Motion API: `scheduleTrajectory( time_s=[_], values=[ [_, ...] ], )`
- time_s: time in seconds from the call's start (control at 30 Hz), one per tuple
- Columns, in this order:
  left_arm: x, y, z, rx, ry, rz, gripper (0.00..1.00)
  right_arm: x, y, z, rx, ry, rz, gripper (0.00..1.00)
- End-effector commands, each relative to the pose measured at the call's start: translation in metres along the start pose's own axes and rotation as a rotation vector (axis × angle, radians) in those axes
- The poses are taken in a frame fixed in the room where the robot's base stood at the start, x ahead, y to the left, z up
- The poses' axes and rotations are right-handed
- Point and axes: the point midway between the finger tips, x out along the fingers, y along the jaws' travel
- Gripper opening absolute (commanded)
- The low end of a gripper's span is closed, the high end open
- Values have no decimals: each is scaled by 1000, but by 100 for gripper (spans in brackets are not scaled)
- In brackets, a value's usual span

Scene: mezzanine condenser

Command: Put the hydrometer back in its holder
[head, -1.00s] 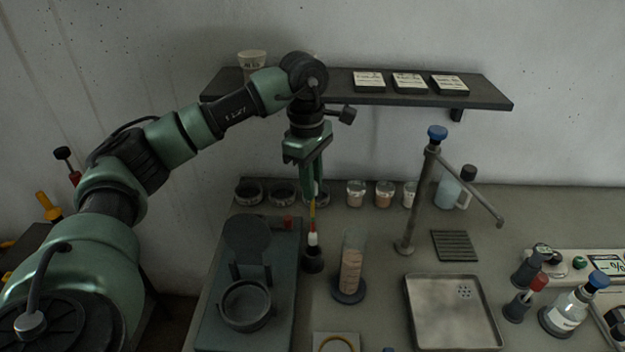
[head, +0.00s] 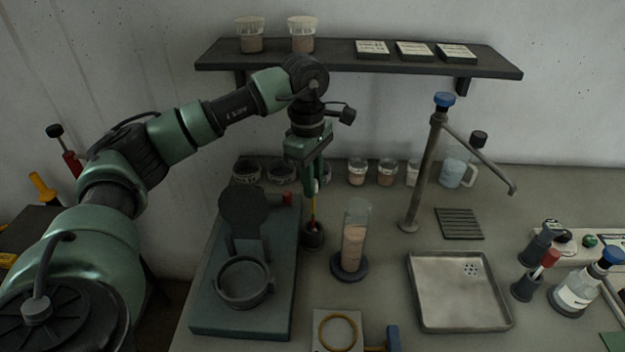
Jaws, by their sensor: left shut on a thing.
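The hydrometer (head: 313,208) is a thin upright stem, yellowish above and red lower down. My left gripper (head: 311,190) points straight down and is shut on its upper part. The holder (head: 313,235) is a small dark round cup on the bench, directly below the gripper. The hydrometer's lower end is inside the cup's mouth and hidden by its wall; I cannot tell whether it touches the bottom. My right gripper is not in view.
A graduated cylinder (head: 352,245) stands close right of the holder. A green-grey device with a round lid (head: 243,210) is close left. Small jars (head: 357,172) stand behind. A metal tray (head: 458,310) and a tap post (head: 423,175) are further right. A shelf (head: 350,62) hangs above.

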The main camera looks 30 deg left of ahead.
Motion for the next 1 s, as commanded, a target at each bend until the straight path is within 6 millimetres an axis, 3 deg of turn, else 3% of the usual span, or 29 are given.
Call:
scheduleTrajectory(
  time_s=[0.07, 0.1, 0.2, 0.57, 1.0],
  values=[
    [0, 0, 0, 0, 0, 0, 0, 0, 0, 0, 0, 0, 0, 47],
    [0, 0, 0, 0, 0, 0, 21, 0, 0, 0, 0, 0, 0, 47],
    [0, 0, 0, 0, 0, 0, 44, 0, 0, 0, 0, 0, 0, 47],
    [-4, 0, 0, 0, -1, 2, 44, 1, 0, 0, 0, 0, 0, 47],
    [-68, 1, 0, 0, -1, 3, 44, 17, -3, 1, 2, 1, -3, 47]
  ],
)
